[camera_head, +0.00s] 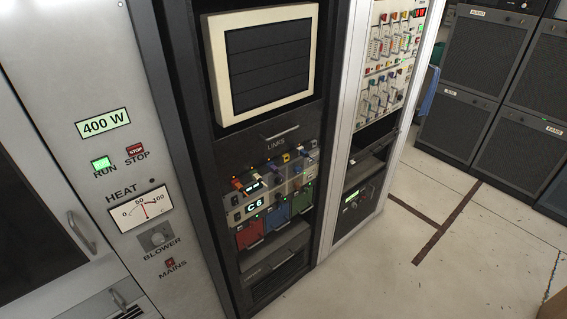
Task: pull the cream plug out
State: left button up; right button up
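The dark rack in the middle has a panel labelled LINKS (276,145). Below the label runs a row of small coloured plugs or links. An orange one (237,184) is at the left and a yellow one (286,158) is further right. Some pale pieces show among them, but they are too small for me to tell which is the cream plug. Under the row is a lit display reading C6 (254,206). Neither of my grippers is in view.
A cream-framed dark screen (262,60) is above the links. A grey cabinet with a 400 W display (103,123) and a door handle (81,232) stands left. A rack of coloured switches (385,60) stands right. The pale floor (480,240) at right is clear.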

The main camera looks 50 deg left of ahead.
aim_at(257, 178)
jog(key=i+l+u, duration=0.1)
jog(key=i+u, duration=0.4)
jog(key=i+l+u, duration=0.25)
jog(key=u, duration=0.25)
jog(key=i+l+u, duration=0.7)
jog(key=l+u, duration=0.3)
jog(key=i+l+u, duration=0.15)
jog(key=l+u, duration=0.35)
